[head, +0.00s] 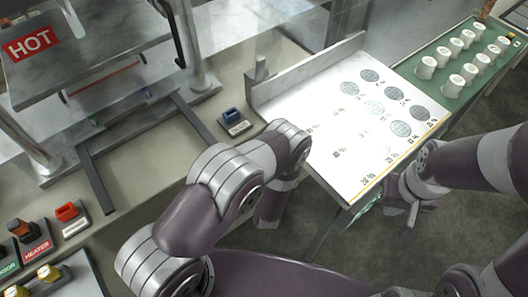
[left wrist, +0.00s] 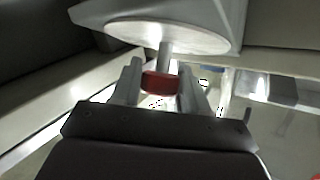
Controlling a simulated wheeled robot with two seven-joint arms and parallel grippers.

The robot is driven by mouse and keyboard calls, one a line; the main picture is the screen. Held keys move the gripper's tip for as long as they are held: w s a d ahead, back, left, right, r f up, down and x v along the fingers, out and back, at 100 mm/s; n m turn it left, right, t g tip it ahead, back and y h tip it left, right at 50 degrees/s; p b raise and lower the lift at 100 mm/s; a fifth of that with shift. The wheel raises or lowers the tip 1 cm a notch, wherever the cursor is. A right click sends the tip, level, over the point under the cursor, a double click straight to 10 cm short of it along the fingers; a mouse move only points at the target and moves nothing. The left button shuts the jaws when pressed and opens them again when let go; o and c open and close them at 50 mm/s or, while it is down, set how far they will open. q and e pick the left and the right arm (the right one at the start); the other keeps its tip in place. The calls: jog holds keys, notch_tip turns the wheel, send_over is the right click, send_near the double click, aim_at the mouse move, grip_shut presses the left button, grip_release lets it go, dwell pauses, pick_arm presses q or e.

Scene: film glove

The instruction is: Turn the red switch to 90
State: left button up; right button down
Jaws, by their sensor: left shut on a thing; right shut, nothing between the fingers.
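In the left wrist view a small red piece, apparently the red switch (left wrist: 158,82), sits between the two fingers of my left gripper (left wrist: 159,88). A short grey stem joins it to a pale round disc (left wrist: 165,36). My left gripper is shut on this red piece; no scale or angle mark can be read. In the head view my left arm hides that gripper and the piece. My right gripper (head: 409,218) is shut and empty, pointing down right of the white board, far from the red piece.
A separate red rocker switch (head: 67,211) and a blue one (head: 231,115) sit on the counter. A press marked HOT (head: 100,60) stands at the left. A white board (head: 345,125) with grey discs and a green tray (head: 438,70) of white cups lie at the right.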

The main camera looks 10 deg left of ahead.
pick_arm(q)
jog(key=m+h+p, duration=0.1)
jog(key=m+h, duration=0.2)
jog(key=m+g+h+p, duration=0.1)
jog(key=m+h, duration=0.3)
jog(key=shift+a+r+g, duration=0.1)
jog(key=shift+r+g, duration=0.05)
jog(key=shift+g, duration=0.15)
jog(key=m+g+h, duration=0.1)
jog(key=m+h, duration=0.1)
jog(key=shift+m+g, duration=0.4)
jog(key=shift+m+g+h+p, duration=0.3)
jog(key=shift+m+g+h, duration=0.8)
jog(key=shift+m+g, duration=0.3)
jog(key=o, duration=0.9)
jog(key=shift+o, duration=0.2)
jog(key=b+v, duration=0.1)
jog(key=v, duration=1.1)
jog(key=shift+s, duration=0.2)
jog(key=shift+a, duration=0.2)
